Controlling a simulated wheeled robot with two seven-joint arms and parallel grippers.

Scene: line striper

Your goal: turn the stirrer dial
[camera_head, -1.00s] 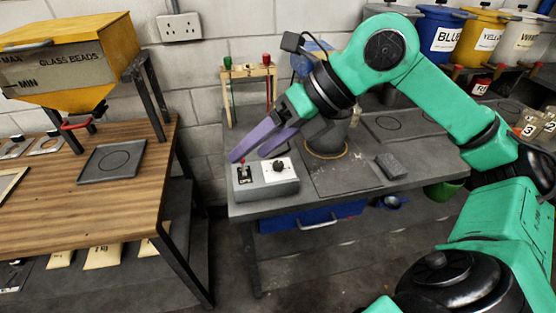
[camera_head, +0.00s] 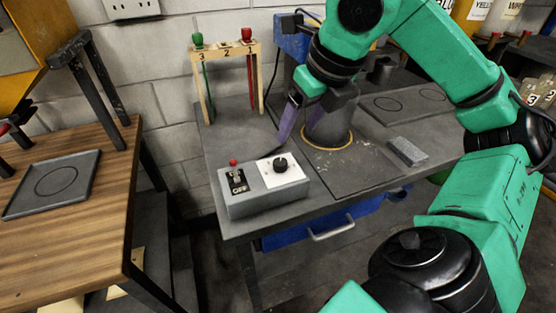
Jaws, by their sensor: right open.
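The stirrer dial is a black round knob (camera_head: 280,163) on a white plate on top of a grey control box (camera_head: 265,199). The box stands at the near left of the grey bench. A black on/off switch (camera_head: 237,181) with a red tip is left of the dial. My right gripper (camera_head: 284,126) has purple fingers and hangs behind the dial, apart from it. Its fingers overlap from this angle, so the gap between them is hidden. My left gripper is not in view.
A wooden rack (camera_head: 226,47) with green and red handled tools stands at the back. A grey block (camera_head: 407,151) lies at right. A wooden table (camera_head: 75,205) is at left, across a gap.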

